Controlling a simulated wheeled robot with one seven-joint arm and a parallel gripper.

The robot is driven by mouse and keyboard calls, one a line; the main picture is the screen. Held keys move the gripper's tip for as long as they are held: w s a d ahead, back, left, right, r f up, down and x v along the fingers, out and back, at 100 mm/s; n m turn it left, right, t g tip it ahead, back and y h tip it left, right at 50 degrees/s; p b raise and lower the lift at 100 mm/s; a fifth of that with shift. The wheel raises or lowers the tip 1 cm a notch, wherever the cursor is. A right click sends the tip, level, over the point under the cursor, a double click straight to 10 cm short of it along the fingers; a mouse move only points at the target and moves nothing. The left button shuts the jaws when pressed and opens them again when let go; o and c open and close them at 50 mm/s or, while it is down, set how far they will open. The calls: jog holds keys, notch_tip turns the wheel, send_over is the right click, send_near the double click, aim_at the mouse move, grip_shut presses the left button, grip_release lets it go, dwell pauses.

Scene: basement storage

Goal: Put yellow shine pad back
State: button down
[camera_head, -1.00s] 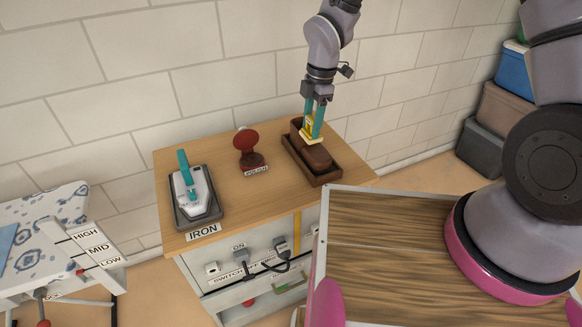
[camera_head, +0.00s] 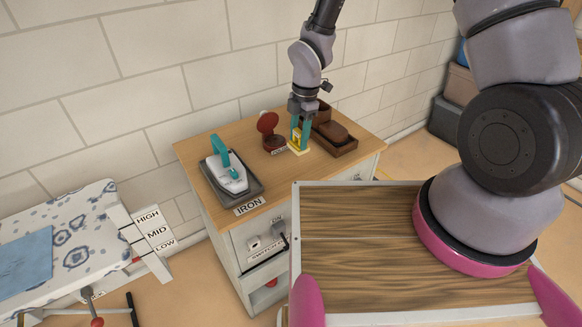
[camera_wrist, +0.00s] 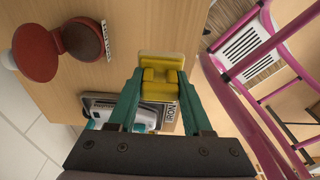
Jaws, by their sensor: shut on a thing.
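My gripper (camera_head: 299,136) is shut on the yellow shine pad (camera_head: 298,147), low over the wooden cabinet top. The pad is left of the brown wooden tray (camera_head: 345,152) and right of the red polish tin (camera_head: 274,142), whose round lid stands open. In the wrist view the yellow pad (camera_wrist: 160,76) sits between my teal fingers. I cannot tell whether its underside touches the wood. A dark brown block (camera_head: 334,131) lies in the tray.
An iron (camera_head: 226,174) with a teal handle stands on a grey plate at the cabinet's left, behind an IRON label (camera_head: 249,205). A patterned ironing board (camera_head: 80,225) stands at the far left. A tiled wall (camera_head: 130,90) rises behind the cabinet.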

jog(key=shift+f, duration=3.95)
jog(key=shift+c, duration=1.6)
grip_release()
jog(key=shift+f, duration=0.15)
